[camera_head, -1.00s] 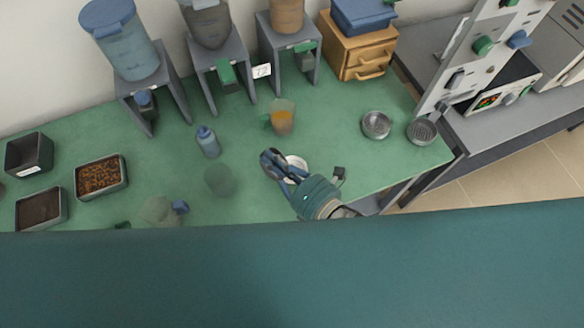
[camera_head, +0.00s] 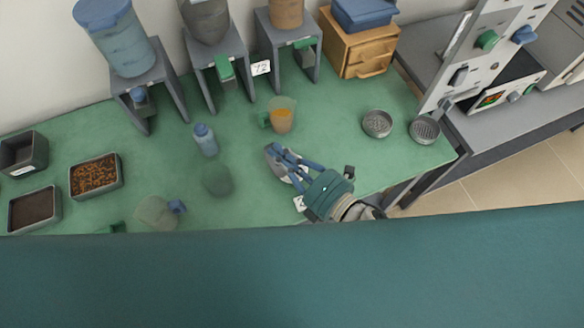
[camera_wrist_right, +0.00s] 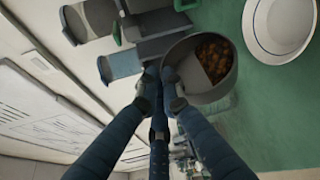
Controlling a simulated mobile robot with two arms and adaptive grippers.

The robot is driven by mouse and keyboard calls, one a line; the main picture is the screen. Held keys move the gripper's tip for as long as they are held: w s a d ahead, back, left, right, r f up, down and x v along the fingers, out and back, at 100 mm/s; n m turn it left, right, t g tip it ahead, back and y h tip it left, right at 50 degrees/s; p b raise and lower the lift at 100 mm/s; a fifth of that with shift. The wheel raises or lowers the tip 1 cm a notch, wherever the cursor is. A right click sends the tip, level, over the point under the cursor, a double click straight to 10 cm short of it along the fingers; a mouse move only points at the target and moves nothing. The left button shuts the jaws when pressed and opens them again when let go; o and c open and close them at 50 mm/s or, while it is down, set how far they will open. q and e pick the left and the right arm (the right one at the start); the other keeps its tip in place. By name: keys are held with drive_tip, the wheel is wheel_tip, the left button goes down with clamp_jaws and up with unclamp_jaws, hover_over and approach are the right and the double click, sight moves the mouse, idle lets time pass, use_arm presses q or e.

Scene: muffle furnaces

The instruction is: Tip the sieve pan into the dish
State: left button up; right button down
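My right gripper (camera_head: 283,160) is shut on the grey round sieve pan (camera_head: 274,163) above the green table. In the right wrist view, the fingertips (camera_wrist_right: 160,85) grip the wall of the pan (camera_wrist_right: 205,93), which looks tilted. Brown granules (camera_wrist_right: 214,56) lie inside it. The shallow white dish (camera_wrist_right: 254,42) is beside the pan in that view, apart from it in the picture. In the head view, the dish is mostly hidden by the pan and gripper. My left gripper is not in view.
An orange-filled beaker (camera_head: 282,118) stands behind the gripper, and a blue bottle (camera_head: 205,140) to its left. Two round mesh pans (camera_head: 377,123) (camera_head: 424,130) lie at the right. Trays (camera_head: 120,180) stand at the left, dispensers (camera_head: 127,50) along the back.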

idle(0.3)
drive_tip(key=shift+w+d+m+b, duration=0.15)
drive_tip(key=shift+d+m+b, duration=0.35)
drive_tip(key=shift+b, duration=0.15)
drive_tip(key=shift+r, duration=0.2)
drive_tip(key=shift+y, duration=0.4)
drive_tip(key=shift+w+d+f+m+b, duration=0.15)
drive_tip(key=shift+d+m+b, duration=0.3)
drive_tip(key=shift+m+b, duration=0.2)
drive_tip(key=shift+d+t, duration=0.1)
drive_tip(key=shift+t, duration=0.2)
drive_tip(key=shift+w+d+r+m, duration=0.1)
drive_tip(key=shift+r+m, duration=0.1)
drive_tip(key=shift+m, duration=0.05)
